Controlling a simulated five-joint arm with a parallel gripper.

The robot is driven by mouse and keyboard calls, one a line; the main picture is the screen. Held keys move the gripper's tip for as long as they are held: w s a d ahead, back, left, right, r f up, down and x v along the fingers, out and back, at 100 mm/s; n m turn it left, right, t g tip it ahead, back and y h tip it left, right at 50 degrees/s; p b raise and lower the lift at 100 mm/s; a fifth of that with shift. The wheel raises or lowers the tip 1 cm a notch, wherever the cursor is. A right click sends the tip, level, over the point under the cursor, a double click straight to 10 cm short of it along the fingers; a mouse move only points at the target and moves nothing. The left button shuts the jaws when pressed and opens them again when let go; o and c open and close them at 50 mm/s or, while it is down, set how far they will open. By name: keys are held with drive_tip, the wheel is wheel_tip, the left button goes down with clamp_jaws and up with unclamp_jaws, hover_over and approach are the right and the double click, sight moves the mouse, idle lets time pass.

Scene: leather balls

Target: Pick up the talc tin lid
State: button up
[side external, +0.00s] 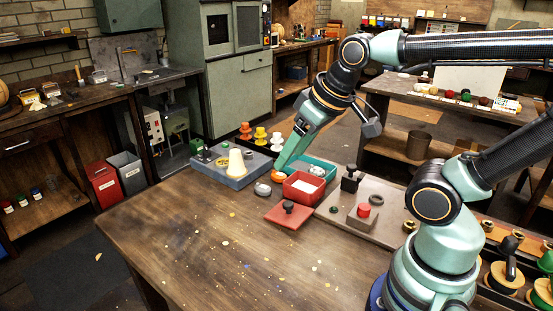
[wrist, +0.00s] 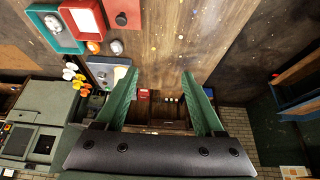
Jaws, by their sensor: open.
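The talc tin lid, a flat red square (side external: 276,214) with a black knob, lies on the wooden table in front of the open red tin (side external: 293,191), which holds something white. In the wrist view the lid (wrist: 130,7) is at the top, left of centre, right of the red tin (wrist: 99,13). My gripper (side external: 277,167) hangs behind the tin and lid in the side view, apart from the lid. In the wrist view my gripper (wrist: 159,72) has its two green fingers wide apart, with nothing between them.
An orange ball (side external: 278,177) and a pale ball (side external: 262,189) sit left of the tin. A teal tray (side external: 325,165) stands behind it. A grey-blue block with a cream cone (side external: 236,164) is to the left. A board with a black-knobbed piece (side external: 350,178) is right. The front table is mostly clear.

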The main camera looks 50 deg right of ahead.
drive_tip(key=m, duration=0.1)
drive_tip(key=m+g, duration=0.7)
drive_tip(key=m, duration=1.1)
hover_over(288, 203)
drive_tip(key=w, duration=0.1)
wheel_tip(288, 203, down, 18)
drive_tip(key=shift+w+f, duration=0.1)
drive_tip(key=shift+w, duration=0.05)
drive_tip(key=shift+s+f, duration=0.2)
drive_tip(key=shift+f, duration=0.65)
drive_tip(key=shift+s+f, duration=0.25)
drive_tip(key=shift+f, duration=0.65)
drive_tip(key=shift+s+f, duration=0.2)
drive_tip(key=shift+f, duration=0.65)
clamp_jaws()
